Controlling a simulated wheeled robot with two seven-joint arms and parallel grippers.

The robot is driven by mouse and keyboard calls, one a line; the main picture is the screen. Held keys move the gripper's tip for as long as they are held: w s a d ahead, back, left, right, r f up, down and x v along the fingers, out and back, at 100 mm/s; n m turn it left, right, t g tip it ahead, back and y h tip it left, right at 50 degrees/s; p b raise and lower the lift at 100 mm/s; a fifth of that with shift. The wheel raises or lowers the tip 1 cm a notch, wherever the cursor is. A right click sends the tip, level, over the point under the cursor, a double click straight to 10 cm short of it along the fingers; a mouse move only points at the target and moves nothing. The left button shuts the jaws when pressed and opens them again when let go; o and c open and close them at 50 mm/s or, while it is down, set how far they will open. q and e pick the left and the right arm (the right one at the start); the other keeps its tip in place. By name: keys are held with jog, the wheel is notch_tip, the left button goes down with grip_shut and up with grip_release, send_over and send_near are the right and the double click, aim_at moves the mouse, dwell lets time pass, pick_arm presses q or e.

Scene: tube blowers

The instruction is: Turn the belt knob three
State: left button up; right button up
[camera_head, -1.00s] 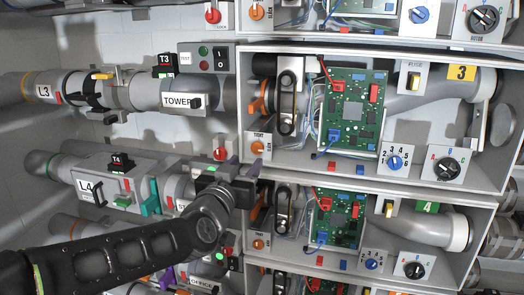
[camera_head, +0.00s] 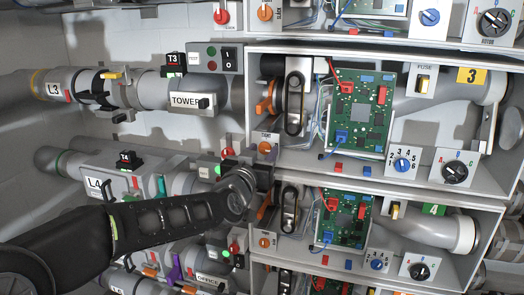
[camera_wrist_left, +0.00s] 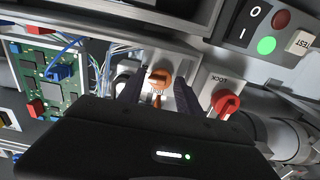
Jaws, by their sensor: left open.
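The belt knob three is an orange knob (camera_head: 265,147) on a pale plate marked TIGHT, at the lower left of the compartment labelled 3 (camera_head: 466,75). My left gripper (camera_head: 262,170) is just below it in the head view, its fingertips mostly hidden by my wrist. In the left wrist view the orange knob (camera_wrist_left: 159,79) shows between the two dark fingers of my open left gripper (camera_wrist_left: 158,88). I cannot tell whether either finger touches it. My right gripper is not in view.
A red LOCK knob (camera_wrist_left: 226,103) sits close beside the right finger in the wrist view. A panel with a lit green button (camera_wrist_left: 266,45) is nearby. A green circuit board (camera_head: 358,112) and a black belt loop (camera_head: 294,103) are inside the compartment.

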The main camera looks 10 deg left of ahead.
pick_arm(q)
jog(key=shift+c, duration=0.2)
grip_shut()
dwell(0.3)
